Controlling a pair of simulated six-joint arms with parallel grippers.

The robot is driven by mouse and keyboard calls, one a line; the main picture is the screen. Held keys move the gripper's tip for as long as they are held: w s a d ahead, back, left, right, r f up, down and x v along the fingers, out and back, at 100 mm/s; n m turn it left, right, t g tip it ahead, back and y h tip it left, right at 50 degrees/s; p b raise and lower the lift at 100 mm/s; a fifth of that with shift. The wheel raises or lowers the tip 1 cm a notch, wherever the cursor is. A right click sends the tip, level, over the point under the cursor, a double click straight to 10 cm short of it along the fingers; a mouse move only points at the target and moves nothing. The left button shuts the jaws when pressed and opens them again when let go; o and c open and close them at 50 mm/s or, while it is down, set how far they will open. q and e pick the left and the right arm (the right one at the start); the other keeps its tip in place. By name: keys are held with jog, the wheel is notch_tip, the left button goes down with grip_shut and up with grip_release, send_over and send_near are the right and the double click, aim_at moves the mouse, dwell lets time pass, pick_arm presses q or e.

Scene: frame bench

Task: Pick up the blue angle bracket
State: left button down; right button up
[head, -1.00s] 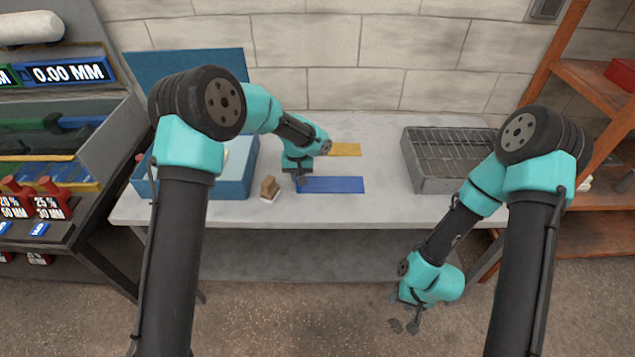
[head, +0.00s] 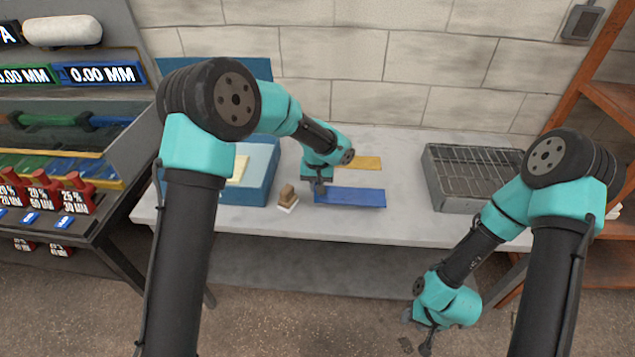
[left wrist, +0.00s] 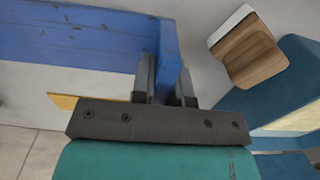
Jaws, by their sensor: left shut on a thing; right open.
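The blue angle bracket (head: 352,197) lies on the pale bench top, its long flat leg stretching to the right. My left gripper (head: 319,190) is at its left end. In the left wrist view the bracket's upstanding leg (left wrist: 168,60) is between the two fingers of my left gripper (left wrist: 167,82), which is shut on it. The long leg (left wrist: 70,38) runs off to the left there. My right gripper (head: 424,343) hangs low in front of the bench, open and away from the bracket.
A wooden block on a white base (head: 287,198) stands just left of the bracket, beside a blue open box (head: 262,180). A yellow flat piece (head: 364,162) lies behind. A grey wire-rack tray (head: 470,204) is at the right. Bare bench lies between bracket and tray.

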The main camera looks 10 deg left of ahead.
pick_arm(q)
jog(key=s+d+r, duration=0.1)
jog(key=s, duration=1.2)
jog(key=shift+d+r, duration=0.15)
jog(key=shift+d, duration=0.25)
